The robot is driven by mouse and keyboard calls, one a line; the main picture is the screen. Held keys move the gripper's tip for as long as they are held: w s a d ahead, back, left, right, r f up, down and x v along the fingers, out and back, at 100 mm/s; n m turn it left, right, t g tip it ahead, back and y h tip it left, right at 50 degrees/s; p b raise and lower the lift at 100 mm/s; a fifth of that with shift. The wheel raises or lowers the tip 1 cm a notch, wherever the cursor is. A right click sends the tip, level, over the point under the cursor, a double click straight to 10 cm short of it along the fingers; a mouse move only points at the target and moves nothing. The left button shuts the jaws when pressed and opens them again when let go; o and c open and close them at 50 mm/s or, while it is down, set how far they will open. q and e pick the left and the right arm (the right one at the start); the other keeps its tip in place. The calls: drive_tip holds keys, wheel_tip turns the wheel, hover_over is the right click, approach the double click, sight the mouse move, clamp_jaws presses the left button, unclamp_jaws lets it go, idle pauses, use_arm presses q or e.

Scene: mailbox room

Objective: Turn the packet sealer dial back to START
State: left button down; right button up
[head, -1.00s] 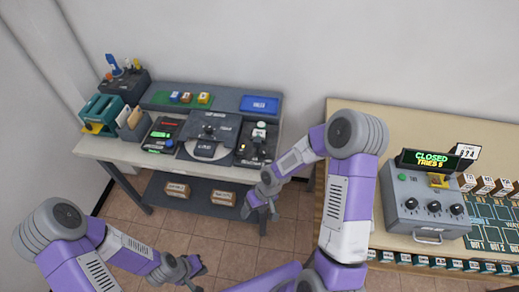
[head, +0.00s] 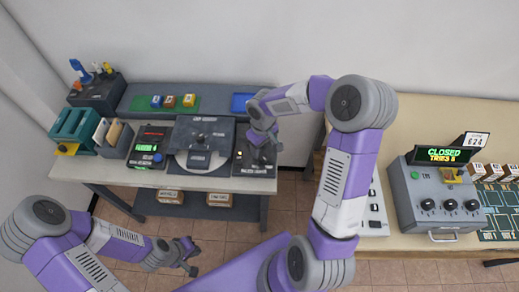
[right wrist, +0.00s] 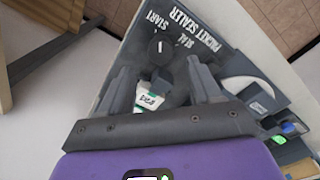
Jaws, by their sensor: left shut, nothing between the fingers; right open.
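The packet sealer (right wrist: 222,62) is a dark panel with white lettering at the right end of the left table; in the head view it (head: 254,170) is partly hidden by my right arm. Its dial (right wrist: 160,50) is a dark round knob with a white mark, beside the words START and SEAL. Which word the mark points to is hard to tell. My right gripper (right wrist: 158,72) is open, its fingers either side of the dial in the picture, apart from it. It also shows in the head view (head: 264,153). My left gripper (head: 188,262) is shut and empty, low in front of the table.
A white packet with green (right wrist: 150,98) shows between my right fingers. A dark round-plated machine (head: 203,145) stands left of the sealer, then a device with a green display (head: 149,146). At right, a wooden table (head: 415,110) carries a grey box (head: 436,195) reading CLOSED.

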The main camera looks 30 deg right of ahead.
sight(263, 157)
drive_tip(key=f, duration=0.4)
drive_tip(key=shift+s+f+b, duration=0.15)
drive_tip(key=shift+s+b, duration=0.15)
drive_tip(key=shift+b, duration=0.05)
drive_tip(key=shift+f, duration=0.6)
drive_tip(key=shift+w, duration=0.1)
drive_tip(key=c, duration=1)
drive_tip(key=shift+n+p, duration=0.3)
drive_tip(key=shift+n, duration=1.3)
drive_tip(key=shift+c, duration=0.2)
drive_tip(key=o, duration=1)
